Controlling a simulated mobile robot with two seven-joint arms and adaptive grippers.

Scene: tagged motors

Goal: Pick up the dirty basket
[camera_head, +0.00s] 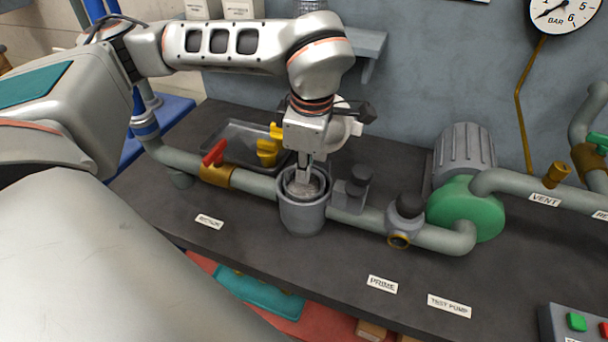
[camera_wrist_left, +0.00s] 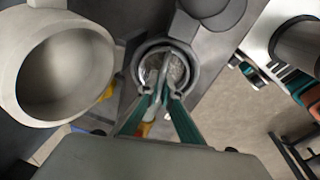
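The dirty basket (camera_head: 303,185) is a grey mesh-like insert seated inside the round grey strainer housing (camera_head: 303,215) on the pipe line. In the left wrist view the basket (camera_wrist_left: 153,68) shows inside the housing rim, with a thin grey handle rising from it. My left gripper (camera_head: 304,172) points down into the housing mouth. In the left wrist view its teal fingers lean in on either side of the handle, with the tips close to it. I cannot tell whether they grip it. My right gripper is not in view.
A red-handled valve (camera_head: 215,155) sits left of the housing, and a grey tray (camera_head: 228,133) lies behind. A pale round hollow thing (camera_head: 345,128) is close behind my gripper. A green pump (camera_head: 470,210) with its motor stands right. The bench front is mostly clear.

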